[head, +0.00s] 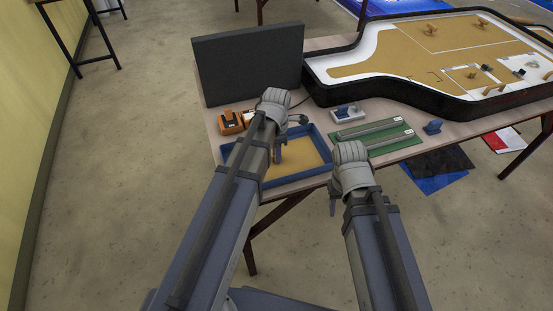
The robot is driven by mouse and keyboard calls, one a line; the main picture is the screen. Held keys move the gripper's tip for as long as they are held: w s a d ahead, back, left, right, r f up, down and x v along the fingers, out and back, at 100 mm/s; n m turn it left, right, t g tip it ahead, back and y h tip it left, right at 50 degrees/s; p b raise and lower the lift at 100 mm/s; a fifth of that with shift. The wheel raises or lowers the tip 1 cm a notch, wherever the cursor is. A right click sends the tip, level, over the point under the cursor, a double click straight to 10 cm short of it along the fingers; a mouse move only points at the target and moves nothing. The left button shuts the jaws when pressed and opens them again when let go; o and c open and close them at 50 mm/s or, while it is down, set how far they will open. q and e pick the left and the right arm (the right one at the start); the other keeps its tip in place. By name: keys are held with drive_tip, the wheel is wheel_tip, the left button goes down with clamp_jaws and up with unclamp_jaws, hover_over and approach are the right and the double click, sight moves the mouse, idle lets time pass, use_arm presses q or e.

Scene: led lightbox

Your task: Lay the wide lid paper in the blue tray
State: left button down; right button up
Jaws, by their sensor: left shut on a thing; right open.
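The blue tray (321,146) lies at the front left of the table, with its raised blue rim showing around a tan sheet. This tan sheet, which looks like the wide lid paper (303,157), covers the visible floor of the tray. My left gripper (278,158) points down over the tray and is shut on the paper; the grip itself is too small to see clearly. My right gripper (333,208) is open and empty, off the table's front edge, right of the tray.
An orange device (230,122) stands behind the tray, before a dark upright panel (249,65). A large black-rimmed lightbox (400,66) fills the table's back right.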

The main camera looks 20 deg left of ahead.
use_arm(q)
drive_tip(key=shift+f, duration=0.15)
drive_tip(key=c, duration=0.9)
unclamp_jaws()
drive_tip(key=shift+r, duration=0.2)
